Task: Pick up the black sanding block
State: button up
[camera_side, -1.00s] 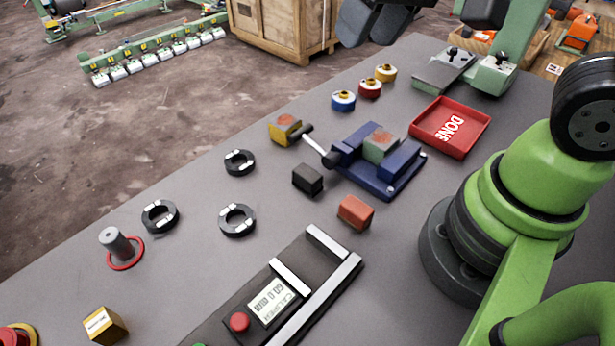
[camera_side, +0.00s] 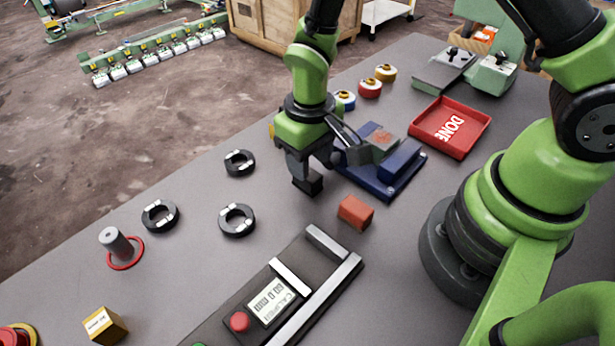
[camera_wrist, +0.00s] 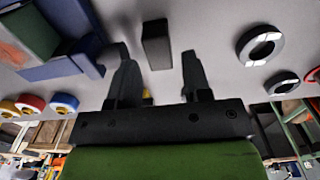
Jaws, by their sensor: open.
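The black sanding block (camera_side: 308,182) sits on the grey table, left of the blue vise (camera_side: 384,172). My gripper (camera_side: 304,176) is directly over it, pointing down, and partly hides it in the side view. In the wrist view the black block (camera_wrist: 156,45) shows ahead of and between the two fingers of my open gripper (camera_wrist: 155,72). Gaps show on both sides of the block there. I cannot tell from the side view how far down the fingertips reach beside it.
An orange-red block (camera_side: 355,212) lies close by, to the front right. Several black rings, such as this one (camera_side: 238,220), lie to the left. The caliper station (camera_side: 325,245) is in front. A red DONE tray (camera_side: 446,128) stands behind the vise, to the right.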

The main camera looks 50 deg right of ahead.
aim_at(313, 185)
jog(key=shift+w+d+f, duration=0.1)
jog(key=shift+f, duration=1.3)
jog(key=shift+w+d+f, duration=0.1)
jog(key=shift+f, duration=1.25)
jog(key=c, duration=0.7)
